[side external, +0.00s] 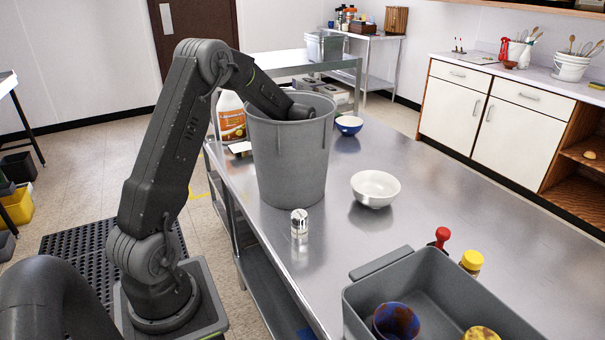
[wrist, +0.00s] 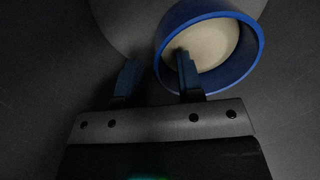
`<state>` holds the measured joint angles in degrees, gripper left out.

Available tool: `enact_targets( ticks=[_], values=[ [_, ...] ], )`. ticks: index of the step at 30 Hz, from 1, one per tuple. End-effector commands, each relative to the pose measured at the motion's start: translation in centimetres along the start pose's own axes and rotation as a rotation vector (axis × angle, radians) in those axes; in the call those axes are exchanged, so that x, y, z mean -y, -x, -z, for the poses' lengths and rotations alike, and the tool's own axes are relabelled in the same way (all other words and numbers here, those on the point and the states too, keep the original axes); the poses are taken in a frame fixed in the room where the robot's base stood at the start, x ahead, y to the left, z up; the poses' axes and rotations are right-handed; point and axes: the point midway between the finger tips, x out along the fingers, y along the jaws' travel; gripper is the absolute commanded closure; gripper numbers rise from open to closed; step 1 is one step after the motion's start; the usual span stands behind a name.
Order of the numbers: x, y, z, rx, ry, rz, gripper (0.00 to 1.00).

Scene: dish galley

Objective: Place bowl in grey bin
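The tall round grey bin (side external: 289,165) stands upright on the steel table, and my arm reaches down into it. My gripper is hidden by the bin in the side view. In the wrist view my gripper (wrist: 156,62) is open, with two blue-grey fingers apart. A bowl with a blue rim and cream inside (wrist: 216,42) is inside the bin, below the fingers. The right finger overlaps the bowl's inside; the left finger is outside its rim, with a gap. A white bowl (side external: 375,189) and a blue bowl with a white inside (side external: 348,126) stand on the table.
A small shaker (side external: 299,223) stands before the bin, and a jug with an orange label (side external: 231,118) behind it. A grey rectangular tub (side external: 440,290) holds cups at the front right, near red-topped (side external: 442,236) and yellow-topped (side external: 471,262) bottles. The table's right side is clear.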

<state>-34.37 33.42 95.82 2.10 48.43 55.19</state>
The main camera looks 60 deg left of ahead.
Motion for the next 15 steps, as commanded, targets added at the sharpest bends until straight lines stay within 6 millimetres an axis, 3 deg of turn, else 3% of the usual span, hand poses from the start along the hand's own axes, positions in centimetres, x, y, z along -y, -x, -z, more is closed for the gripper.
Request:
enact_targets(
  ticks=[5, 15],
  values=[
    [0.1, 1.5, 0.1, -0.002, 0.000, 0.003, 0.66],
    [0.1, 8.5, 0.1, -0.003, 0.000, 0.004, 0.66]
  ],
)
